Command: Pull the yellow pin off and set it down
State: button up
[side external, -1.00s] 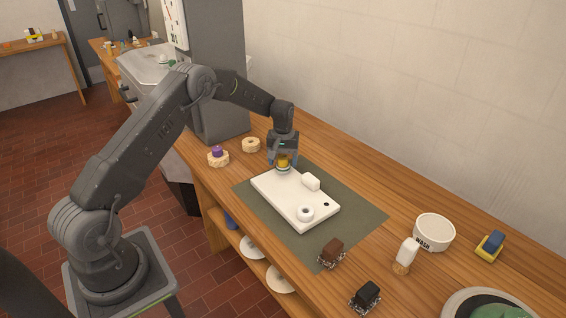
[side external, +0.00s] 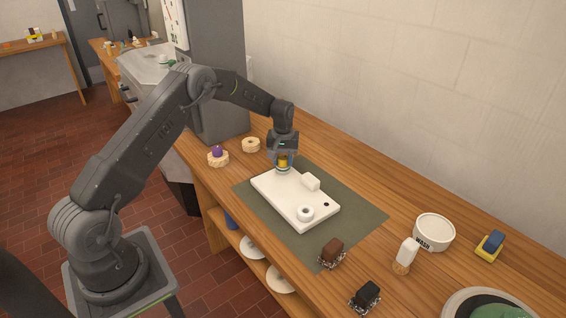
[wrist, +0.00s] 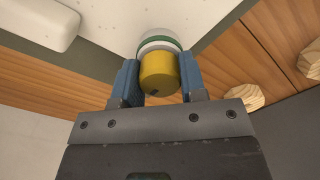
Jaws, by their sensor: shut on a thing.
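The yellow pin (wrist: 160,73) is between the two blue fingers of my gripper (wrist: 158,82) in the wrist view. A white part with a green band (wrist: 160,42) shows just beyond the pin. In the side view, the yellow pin (side external: 283,162) is at the far left corner of the white board (side external: 275,192), and my gripper (side external: 283,160) is shut on it from above. Whether the pin's lower end is still seated is hidden. The board lies flat on a green mat (side external: 350,222).
A purple-topped piece on a wooden holder (side external: 217,157) and a wooden ring (side external: 251,145) stand behind left. Brushes (side external: 331,253) and a WASH bowl (side external: 434,232) are at right. Bare mat lies right of the board.

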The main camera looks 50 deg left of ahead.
aim_at(283, 157)
grip_shut()
jog(key=shift+r, duration=0.55)
jog(key=shift+r, duration=0.4)
jog(key=shift+r, duration=0.35)
jog(key=shift+r, duration=0.65)
jog(key=shift+r, duration=0.1)
jog(key=shift+r, duration=1.95)
